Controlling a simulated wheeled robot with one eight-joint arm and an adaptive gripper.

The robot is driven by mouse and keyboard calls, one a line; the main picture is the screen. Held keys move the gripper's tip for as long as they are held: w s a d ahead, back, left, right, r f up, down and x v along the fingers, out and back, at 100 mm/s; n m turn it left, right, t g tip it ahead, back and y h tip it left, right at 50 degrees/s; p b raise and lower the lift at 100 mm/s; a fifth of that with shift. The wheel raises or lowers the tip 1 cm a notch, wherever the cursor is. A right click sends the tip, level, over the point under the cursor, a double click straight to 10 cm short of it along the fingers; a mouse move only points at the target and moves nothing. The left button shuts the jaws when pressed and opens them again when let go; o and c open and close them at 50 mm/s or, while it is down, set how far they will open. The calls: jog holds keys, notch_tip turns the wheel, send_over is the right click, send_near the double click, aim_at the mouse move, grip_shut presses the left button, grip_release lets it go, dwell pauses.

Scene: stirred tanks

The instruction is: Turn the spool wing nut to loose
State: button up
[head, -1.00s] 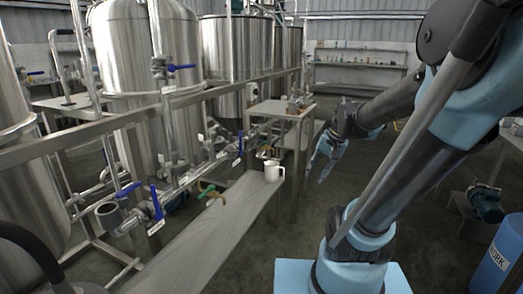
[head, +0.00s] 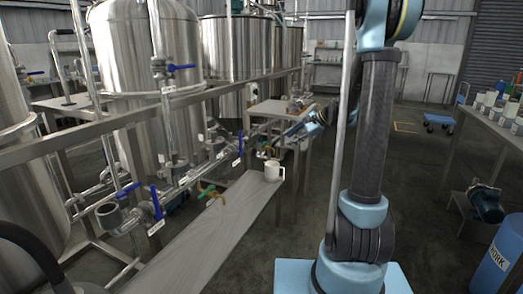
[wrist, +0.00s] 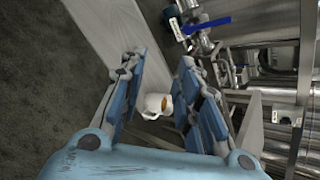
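I cannot pick out the spool wing nut for certain in either view. The steel pipe line (head: 190,180) with blue-handled valves runs along the tanks in the head view. It also shows at the upper right of the wrist view, with a blue lever (wrist: 208,24). My gripper (wrist: 161,62) is open, with nothing between its blue fingers. In the head view my gripper (head: 292,130) is small and partly hidden by my arm, near the far end of the pipe line, beyond the mug.
A white mug (head: 273,171) stands on the far end of the grey bench (head: 225,215); the wrist view shows the mug (wrist: 155,105) beyond my fingers. A green-handled tap (head: 210,191) is by the bench. Large steel tanks (head: 150,60) stand left. Floor right of the bench is open.

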jog(key=w+a+f+m+t+y, duration=0.1)
jog(key=w+f+m+y, duration=0.35)
jog(key=w, duration=0.95)
jog(key=m+t+y, duration=0.2)
jog(key=m+y, duration=0.1)
jog(key=m, duration=0.3)
send_near(257, 147)
jog(key=w+x, duration=0.1)
jog(key=x, duration=0.6)
jog(key=shift+r, duration=0.25)
grip_shut()
